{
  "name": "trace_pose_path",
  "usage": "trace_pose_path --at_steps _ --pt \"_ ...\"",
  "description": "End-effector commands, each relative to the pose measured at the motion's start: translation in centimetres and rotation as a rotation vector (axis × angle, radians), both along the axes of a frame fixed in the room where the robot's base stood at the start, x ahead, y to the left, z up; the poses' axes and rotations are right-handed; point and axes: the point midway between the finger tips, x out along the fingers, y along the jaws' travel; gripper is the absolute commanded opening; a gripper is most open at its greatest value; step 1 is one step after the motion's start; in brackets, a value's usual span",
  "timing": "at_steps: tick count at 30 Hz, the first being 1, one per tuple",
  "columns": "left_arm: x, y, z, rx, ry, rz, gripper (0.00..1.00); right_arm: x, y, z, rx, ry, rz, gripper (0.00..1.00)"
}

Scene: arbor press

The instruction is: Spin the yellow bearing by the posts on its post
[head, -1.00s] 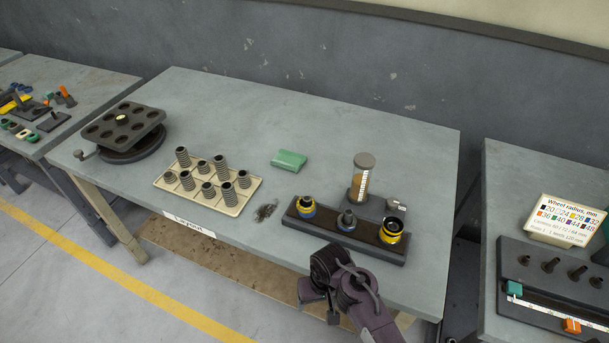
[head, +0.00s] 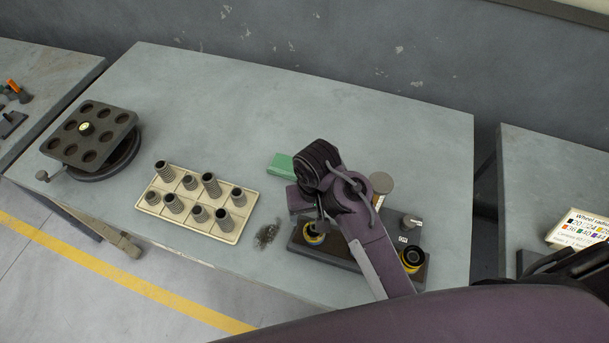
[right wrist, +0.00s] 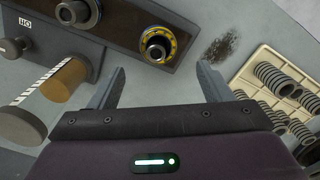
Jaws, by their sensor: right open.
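A yellow bearing (head: 314,234) sits on a post at the left end of the dark base strip (head: 335,262), partly behind my right arm. In the right wrist view the bearing (right wrist: 158,45) shows as a yellow ring with small marks or posts around a dark centre. My right gripper (right wrist: 160,80) is open and empty, its two fingers apart on either side of the bearing's line, short of it in the picture. Another yellow bearing (head: 412,258) with a black top stands at the strip's right end. The middle post (right wrist: 73,12) shows in the wrist view. My left gripper is not in view.
A cream tray of springs (head: 240,222) and metal shavings (head: 267,236) lie left of the strip. A green block (head: 282,166) and a capped cylinder (head: 382,184) stand behind it. A rotary plate (head: 90,135) is far left. The table's back is clear.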

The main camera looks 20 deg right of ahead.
Motion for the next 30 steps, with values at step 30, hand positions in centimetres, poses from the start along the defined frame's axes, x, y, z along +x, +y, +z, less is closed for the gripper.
trace_pose_path --at_steps 30 --pt "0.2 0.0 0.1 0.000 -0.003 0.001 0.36 -0.2 -0.1 -7.3 -0.004 0.000 -0.002 0.71"
